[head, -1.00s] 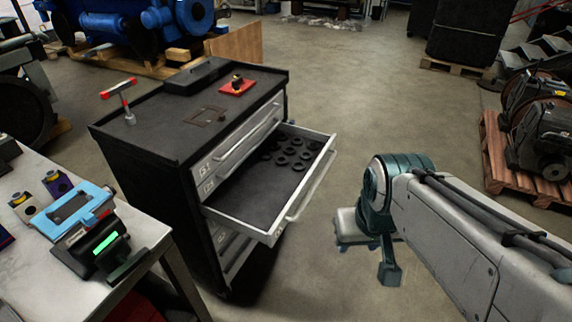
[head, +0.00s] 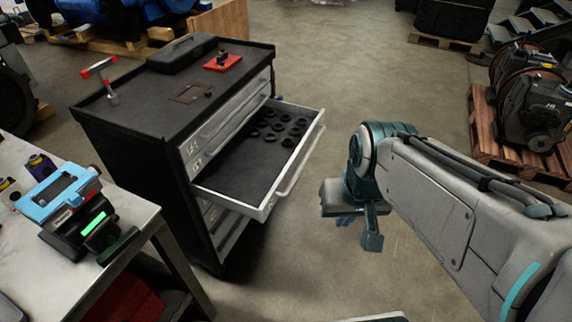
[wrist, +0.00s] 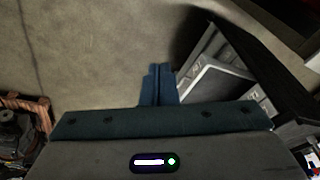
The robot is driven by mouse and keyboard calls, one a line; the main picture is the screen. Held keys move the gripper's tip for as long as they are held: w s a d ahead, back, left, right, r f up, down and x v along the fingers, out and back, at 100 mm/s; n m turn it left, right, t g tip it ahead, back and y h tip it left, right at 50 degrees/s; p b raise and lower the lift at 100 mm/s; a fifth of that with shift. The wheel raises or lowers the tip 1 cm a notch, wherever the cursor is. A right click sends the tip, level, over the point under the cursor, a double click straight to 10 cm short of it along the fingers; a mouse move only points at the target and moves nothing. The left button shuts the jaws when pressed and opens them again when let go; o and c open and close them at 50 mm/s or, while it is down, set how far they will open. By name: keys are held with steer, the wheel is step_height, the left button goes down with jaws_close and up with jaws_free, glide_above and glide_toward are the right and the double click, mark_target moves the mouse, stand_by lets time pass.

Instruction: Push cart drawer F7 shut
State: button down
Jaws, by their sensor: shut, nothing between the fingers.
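The cart drawer (head: 232,178) is pulled well out of the black tool cart (head: 135,165), under two shut drawers. It holds several dark rings in its far part, and its front carries a long pale handle (head: 296,176). I cannot read its label. My gripper (head: 345,219) is to the right of the drawer front, apart from it, over open floor. In the wrist view my gripper's fingers (wrist: 158,84) are together and empty, pointing away. The open drawer (wrist: 215,88) shows to their right there.
A workbench (head: 135,215) with a blue-topped device (head: 62,190) stands at the left. A toolbox (head: 182,53) and a red tray (head: 223,61) are on the cart top. A pallet with machinery (head: 535,130) is at the right. Floor between cart and pallet is clear.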

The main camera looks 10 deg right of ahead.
steer(key=w+a+f+m+g+y+b, duration=0.1)
steer(key=a+f+m+y+b, duration=0.15)
steer(key=f+b, duration=0.4)
steer(key=a+f+m+g+y+b, duration=0.25)
steer(key=f+m+b, duration=0.2)
steer(key=f, duration=0.35)
steer(key=m+t+y+b, duration=1)
steer(key=m+b, duration=0.6)
steer(key=b, duration=0.8)
glide_toward(269, 209)
steer(key=b+x, duration=0.4)
steer(key=x, duration=0.1)
steer(key=shift+a, duration=0.35)
steer(key=shift+w+a, duration=0.3)
steer(key=shift+a, duration=0.2)
steer(key=shift+r, duration=0.1)
